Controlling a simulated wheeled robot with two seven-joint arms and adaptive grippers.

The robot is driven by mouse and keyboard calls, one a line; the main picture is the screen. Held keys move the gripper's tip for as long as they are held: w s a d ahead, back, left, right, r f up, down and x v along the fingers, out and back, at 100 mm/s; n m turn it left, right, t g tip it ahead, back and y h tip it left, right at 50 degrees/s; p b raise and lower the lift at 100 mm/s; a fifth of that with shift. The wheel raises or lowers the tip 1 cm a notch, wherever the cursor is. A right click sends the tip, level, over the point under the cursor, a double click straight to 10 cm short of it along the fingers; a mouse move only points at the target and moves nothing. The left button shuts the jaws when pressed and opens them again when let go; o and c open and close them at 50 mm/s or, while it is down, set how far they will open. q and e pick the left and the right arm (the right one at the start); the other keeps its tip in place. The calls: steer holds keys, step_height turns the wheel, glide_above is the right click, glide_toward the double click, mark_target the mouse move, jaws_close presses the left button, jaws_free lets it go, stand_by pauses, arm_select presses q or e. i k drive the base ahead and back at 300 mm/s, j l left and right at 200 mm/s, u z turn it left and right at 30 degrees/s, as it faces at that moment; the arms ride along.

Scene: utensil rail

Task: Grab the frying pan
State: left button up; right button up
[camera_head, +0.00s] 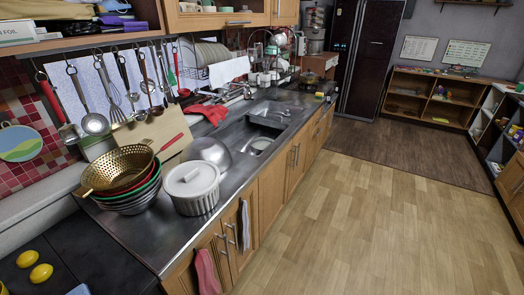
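I cannot make out a frying pan for certain. A red handle (170,143) sticks up to the right behind the gold colander (117,168); what it belongs to is mostly hidden. Another red handle (49,93) hangs at the left end of the utensil rail (115,46), with a grey metal head (71,132) below it. Neither of my grippers is in view.
The colander sits on stacked bowls (130,200) beside a white lidded pot (193,188), with a glass dome behind. Several ladles and a whisk hang along the rail. A red cloth (209,112) lies near the sink (264,125). The wooden floor (365,215) is clear.

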mark_target(258, 145)
steer(key=i+l+u, duration=0.1)
steer(key=l, duration=0.25)
steer(key=i+l+u, duration=0.25)
steer(key=l, duration=0.5)
steer(key=i+l+u, duration=0.15)
steer(key=l, duration=0.25)
steer(key=i, duration=0.1)
